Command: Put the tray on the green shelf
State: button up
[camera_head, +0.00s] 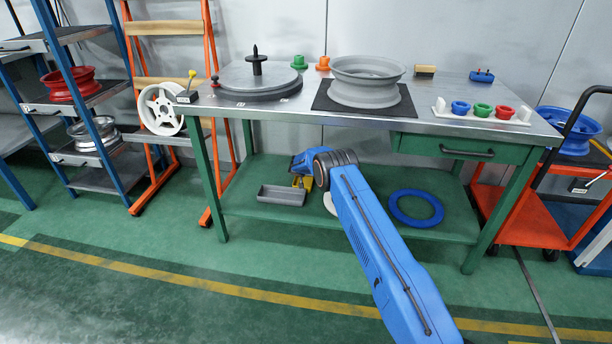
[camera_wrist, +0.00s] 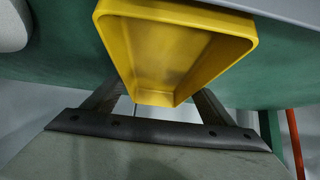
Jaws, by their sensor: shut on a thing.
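A yellow tray (camera_wrist: 160,55) is between my gripper's fingers in the wrist view. It also shows as small yellow parts beside the wrist in the head view (camera_head: 302,182). My gripper (camera_wrist: 158,108) is shut on the yellow tray. In the head view, my gripper (camera_head: 301,172) is under the workbench, over the green shelf (camera_head: 345,228), and partly hidden by my arm. I cannot tell whether the yellow tray touches the shelf.
A grey tray (camera_head: 282,195) lies on the shelf just left of the yellow tray. A white object (camera_head: 329,204) is mostly hidden behind my arm. A blue ring (camera_head: 416,207) lies further right. The metal tabletop (camera_head: 300,107) is above, with green legs at its corners.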

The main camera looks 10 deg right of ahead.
jog(key=o, duration=1.2)
jog(key=shift+s+a+r, duration=0.15)
jog(key=shift+s+r, duration=0.2)
jog(key=shift+r, duration=0.2)
jog(key=v, duration=1.1)
